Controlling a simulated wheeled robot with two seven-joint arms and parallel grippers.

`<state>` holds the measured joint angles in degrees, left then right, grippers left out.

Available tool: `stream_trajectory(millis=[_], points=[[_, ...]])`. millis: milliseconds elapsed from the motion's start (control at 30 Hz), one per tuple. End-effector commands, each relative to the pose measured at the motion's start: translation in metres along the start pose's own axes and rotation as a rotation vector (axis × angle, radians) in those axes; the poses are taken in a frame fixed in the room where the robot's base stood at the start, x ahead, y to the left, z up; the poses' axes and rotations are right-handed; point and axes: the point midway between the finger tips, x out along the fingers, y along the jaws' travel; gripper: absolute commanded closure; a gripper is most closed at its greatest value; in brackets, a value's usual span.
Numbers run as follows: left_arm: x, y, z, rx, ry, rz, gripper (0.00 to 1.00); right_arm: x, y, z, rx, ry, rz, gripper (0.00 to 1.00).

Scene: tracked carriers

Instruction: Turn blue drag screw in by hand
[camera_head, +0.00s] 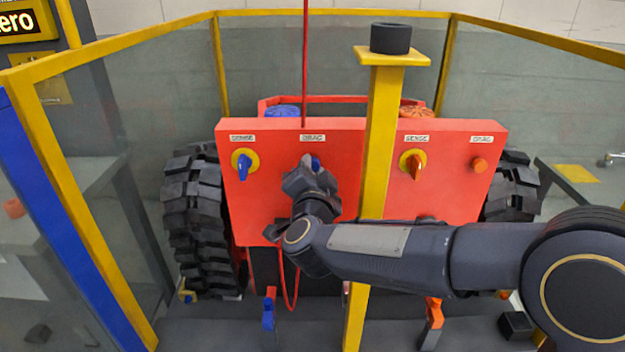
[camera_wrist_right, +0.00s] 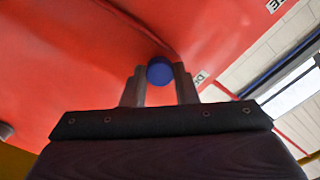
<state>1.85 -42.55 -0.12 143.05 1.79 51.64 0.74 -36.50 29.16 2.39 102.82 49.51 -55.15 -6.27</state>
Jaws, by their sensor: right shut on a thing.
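The blue drag screw (camera_head: 316,163) sits on the front of the red panel (camera_head: 350,150), under the left label that appears to read DRAG. In the right wrist view it shows as a round blue knob (camera_wrist_right: 159,71) between the two fingertips. My right gripper (camera_head: 308,178) is shut on it, and its fingers (camera_wrist_right: 159,88) stand on either side of the knob. The gripper and wrist hide most of the screw in the head view. My left gripper is not in view.
A blue sense knob (camera_head: 243,165) is left of the screw; an orange sense knob (camera_head: 414,164) and orange drag screw (camera_head: 479,165) are to the right. A yellow post (camera_head: 382,130) stands before the panel, close to my right arm. Yellow-framed clear walls enclose the carrier.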

Motion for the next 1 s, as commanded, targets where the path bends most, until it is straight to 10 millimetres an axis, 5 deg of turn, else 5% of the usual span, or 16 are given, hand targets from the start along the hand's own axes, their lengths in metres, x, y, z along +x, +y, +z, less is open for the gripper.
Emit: stream_trajectory(millis=[267,500,533,700,1000], points=[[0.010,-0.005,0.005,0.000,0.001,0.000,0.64,0.000,0.003,0.004,0.061,-0.002,-0.002,0.90],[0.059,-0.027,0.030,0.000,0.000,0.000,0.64,0.000,0.008,0.007,0.524,0.000,-0.005,0.90],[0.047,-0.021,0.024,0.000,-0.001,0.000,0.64,-0.001,-0.001,0.001,0.504,-0.002,-0.002,0.70],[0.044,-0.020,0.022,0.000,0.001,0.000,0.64,0.000,-0.001,0.000,0.494,-0.002,-0.001,0.48],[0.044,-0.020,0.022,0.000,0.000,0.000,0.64,-0.003,-0.001,0.000,0.491,-0.002,0.000,0.48]])
